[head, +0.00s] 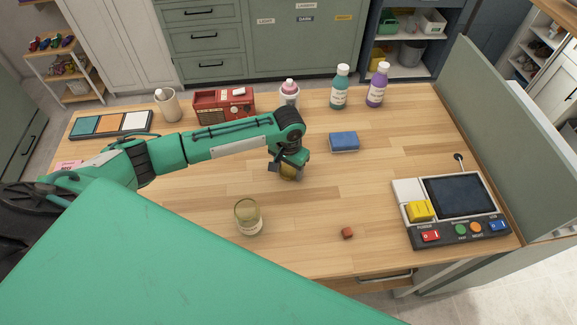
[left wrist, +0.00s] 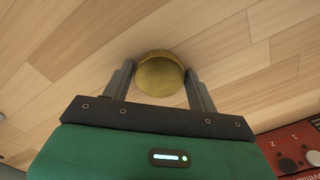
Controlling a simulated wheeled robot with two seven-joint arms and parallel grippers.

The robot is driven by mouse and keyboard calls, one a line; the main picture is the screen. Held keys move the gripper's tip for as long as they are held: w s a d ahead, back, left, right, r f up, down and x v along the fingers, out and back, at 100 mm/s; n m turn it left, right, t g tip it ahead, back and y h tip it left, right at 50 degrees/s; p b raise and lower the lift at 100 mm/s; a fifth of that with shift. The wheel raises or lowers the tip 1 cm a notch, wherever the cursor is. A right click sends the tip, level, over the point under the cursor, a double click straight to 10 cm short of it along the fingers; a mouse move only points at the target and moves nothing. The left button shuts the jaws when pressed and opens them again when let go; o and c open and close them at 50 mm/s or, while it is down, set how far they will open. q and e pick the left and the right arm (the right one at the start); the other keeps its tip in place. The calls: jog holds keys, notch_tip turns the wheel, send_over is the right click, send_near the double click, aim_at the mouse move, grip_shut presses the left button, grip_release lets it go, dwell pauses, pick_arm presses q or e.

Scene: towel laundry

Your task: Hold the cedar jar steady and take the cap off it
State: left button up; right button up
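A round gold cap (left wrist: 159,75) sits between the two fingertips of my left gripper (left wrist: 159,68) in the left wrist view, with the fingers against its sides. In the head view my left gripper (head: 289,166) points down over the middle of the table, and the gold cap (head: 290,173) shows partly under it. A glass jar (head: 248,217) with an olive tint and a pale label stands upright, to the left and nearer than my left gripper, apart from it. The label is too small to read. Its top appears uncovered. My right gripper is not in view.
A blue sponge-like block (head: 344,142) and a small brown cube (head: 347,233) lie to the right. A control console (head: 450,208) stands at the right edge. Bottles (head: 340,87), a red radio (head: 223,106) and a beige cup (head: 168,105) stand along the back.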

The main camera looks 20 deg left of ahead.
aim_at(289, 170)
pick_arm(q)
jog(key=shift+o, duration=1.1)
jog(key=shift+r, duration=0.25)
notch_tip(289, 170, up, 12)
jog(key=b, duration=0.2)
jog(key=shift+f, duration=0.1)
